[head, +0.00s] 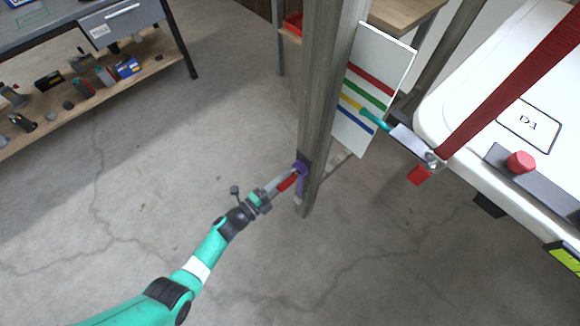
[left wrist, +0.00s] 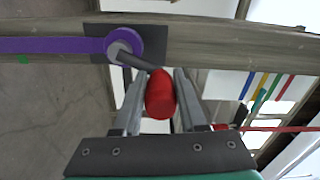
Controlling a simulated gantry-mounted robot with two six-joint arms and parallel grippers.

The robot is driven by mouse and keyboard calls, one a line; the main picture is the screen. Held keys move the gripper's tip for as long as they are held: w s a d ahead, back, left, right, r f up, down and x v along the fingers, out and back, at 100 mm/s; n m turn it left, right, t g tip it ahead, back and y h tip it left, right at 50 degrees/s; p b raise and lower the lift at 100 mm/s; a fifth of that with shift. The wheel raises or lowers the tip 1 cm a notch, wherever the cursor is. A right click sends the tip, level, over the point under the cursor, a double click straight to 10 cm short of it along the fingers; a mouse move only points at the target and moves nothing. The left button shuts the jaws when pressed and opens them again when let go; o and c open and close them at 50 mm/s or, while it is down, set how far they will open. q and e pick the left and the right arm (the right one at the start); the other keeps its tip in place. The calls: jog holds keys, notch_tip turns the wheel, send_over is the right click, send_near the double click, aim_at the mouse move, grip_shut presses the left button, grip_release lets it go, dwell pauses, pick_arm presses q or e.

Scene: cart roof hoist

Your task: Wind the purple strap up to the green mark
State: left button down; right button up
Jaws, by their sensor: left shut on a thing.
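A purple strap (left wrist: 55,45) runs from a small winch drum (left wrist: 120,47) on the wooden post; the purple part also shows low on the post in the head view (head: 301,180). The crank has a red handle (left wrist: 160,96). My left gripper (head: 291,180) is shut on this handle, with one finger on each side. A white board (head: 375,75) behind the post carries red, green (head: 364,93), yellow and blue stripes. A teal pointer (head: 375,118) has its tip by the yellow stripe, below the green one. My right gripper is not in view.
The wooden post (head: 325,90) stands close to my left gripper. A white cart roof (head: 480,85) with a red strap (head: 510,85) and a red knob (head: 520,161) is at the right. A workbench shelf (head: 90,95) with tools is at upper left. The floor between is clear.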

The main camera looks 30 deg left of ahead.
pick_arm(q)
jog(key=shift+a+f, duration=0.1)
jog(key=shift+a, duration=0.25)
jog(key=shift+d+f, duration=0.1)
jog(key=shift+d, duration=0.05)
jog(key=w+a+f+b, duration=0.1)
jog(key=a+b, duration=0.2)
jog(key=a, duration=0.3)
jog(key=shift+w+f, duration=0.2)
jog(key=shift+w, duration=0.1)
grip_release()
jog(key=shift+a, duration=0.15)
dwell(0.4)
